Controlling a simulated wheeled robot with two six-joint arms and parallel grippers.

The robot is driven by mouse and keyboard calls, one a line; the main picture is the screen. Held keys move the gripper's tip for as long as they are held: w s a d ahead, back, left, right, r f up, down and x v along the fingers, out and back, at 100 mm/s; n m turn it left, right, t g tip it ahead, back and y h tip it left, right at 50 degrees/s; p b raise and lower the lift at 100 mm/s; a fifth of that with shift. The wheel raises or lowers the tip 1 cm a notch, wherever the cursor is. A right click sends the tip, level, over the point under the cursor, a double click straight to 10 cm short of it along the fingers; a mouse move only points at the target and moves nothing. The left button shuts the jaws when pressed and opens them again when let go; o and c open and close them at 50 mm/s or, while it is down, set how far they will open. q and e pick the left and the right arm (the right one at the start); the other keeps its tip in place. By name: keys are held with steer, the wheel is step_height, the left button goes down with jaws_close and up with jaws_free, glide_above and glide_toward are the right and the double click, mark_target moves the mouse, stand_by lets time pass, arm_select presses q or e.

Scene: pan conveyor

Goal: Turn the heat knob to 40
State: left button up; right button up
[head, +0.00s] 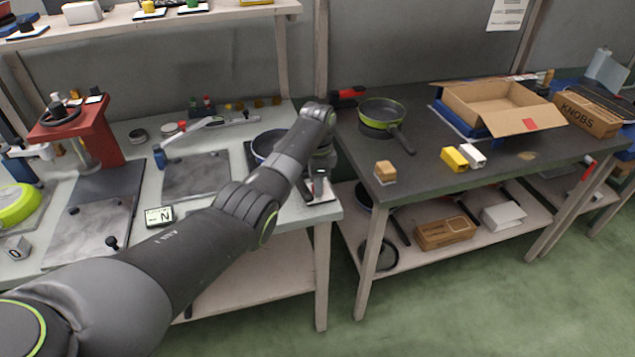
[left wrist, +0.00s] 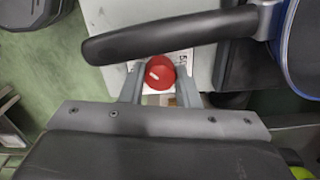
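The heat knob (left wrist: 161,72) is red with a white pointer mark and shows in the left wrist view. It sits on a pale dial plate (left wrist: 184,57) where a "5" can be read; the other numbers are hidden. My left gripper (left wrist: 160,88) has one finger on each side of the knob, with a small gap visible at the left finger, so it looks open around it. In the head view my left gripper (head: 321,178) points down at the table's front right corner, over the white plate (head: 322,192); the knob itself is hidden there. My right gripper is not in view.
A blue-rimmed pan (head: 262,146) stands close by; its black handle (left wrist: 165,36) crosses just beside the knob in the left wrist view. A dark table (head: 440,190) to the right bears a green pan (head: 380,113) and an open cardboard box (head: 500,102).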

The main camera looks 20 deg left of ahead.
arm_select(q)
steer(key=c, duration=0.4)
steer(key=shift+r+m+p, duration=0.2)
steer(key=shift+m+p, duration=0.75)
steer(key=shift+m, duration=0.05)
steer(key=shift+c, duration=0.2)
steer(key=shift+f+m+p, duration=0.15)
steer(key=shift+m+p, duration=0.35)
steer(key=shift+m, duration=0.7)
steer(key=o, duration=1)
steer(key=shift+c, duration=0.2)
steer(key=shift+f, duration=0.1)
